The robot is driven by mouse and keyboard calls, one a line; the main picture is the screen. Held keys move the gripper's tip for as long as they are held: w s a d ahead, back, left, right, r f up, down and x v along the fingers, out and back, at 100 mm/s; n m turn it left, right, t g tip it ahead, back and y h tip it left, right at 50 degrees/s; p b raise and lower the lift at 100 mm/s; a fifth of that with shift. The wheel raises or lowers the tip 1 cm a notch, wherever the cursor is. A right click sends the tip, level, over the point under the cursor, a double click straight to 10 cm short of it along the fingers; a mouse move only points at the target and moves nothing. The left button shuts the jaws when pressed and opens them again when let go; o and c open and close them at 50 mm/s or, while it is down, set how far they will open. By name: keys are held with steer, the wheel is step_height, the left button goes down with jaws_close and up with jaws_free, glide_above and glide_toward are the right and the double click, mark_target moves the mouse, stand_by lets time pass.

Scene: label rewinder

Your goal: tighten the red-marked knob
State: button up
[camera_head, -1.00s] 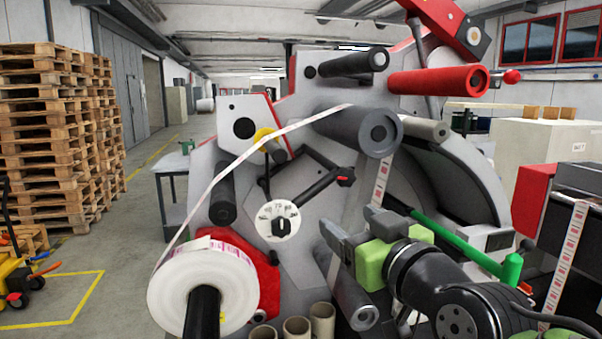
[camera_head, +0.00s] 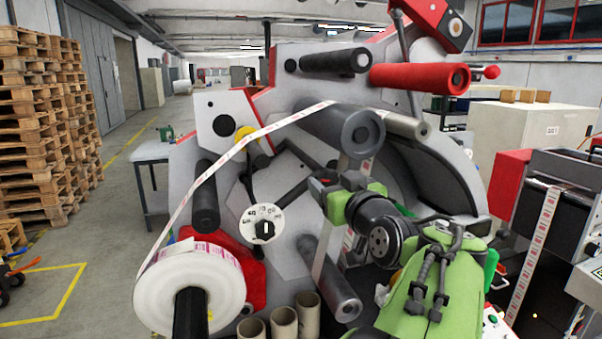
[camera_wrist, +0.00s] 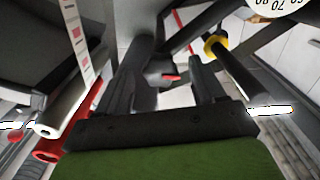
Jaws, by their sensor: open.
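The red-marked knob sits at the end of a black bar (camera_head: 292,195) on the grey machine face. In the head view it is mostly hidden by my gripper (camera_head: 322,190), with only bits of red showing there. In the wrist view the knob's red mark (camera_wrist: 171,77) shows between the two dark fingers of my gripper (camera_wrist: 166,62). The fingers are open, with one on either side of the knob in the picture. I cannot tell whether either finger touches it.
A white dial (camera_head: 264,222) with a black pointer lies left and below. A label roll (camera_head: 190,288) stands at lower left, its web running up to a grey roller (camera_head: 345,130). A red roller (camera_head: 420,78) juts out above. Cardboard cores (camera_head: 284,322) stand below.

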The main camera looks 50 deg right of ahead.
steer(key=shift+x, duration=1)
steer(key=shift+c, duration=0.2)
steer(key=c, duration=1)
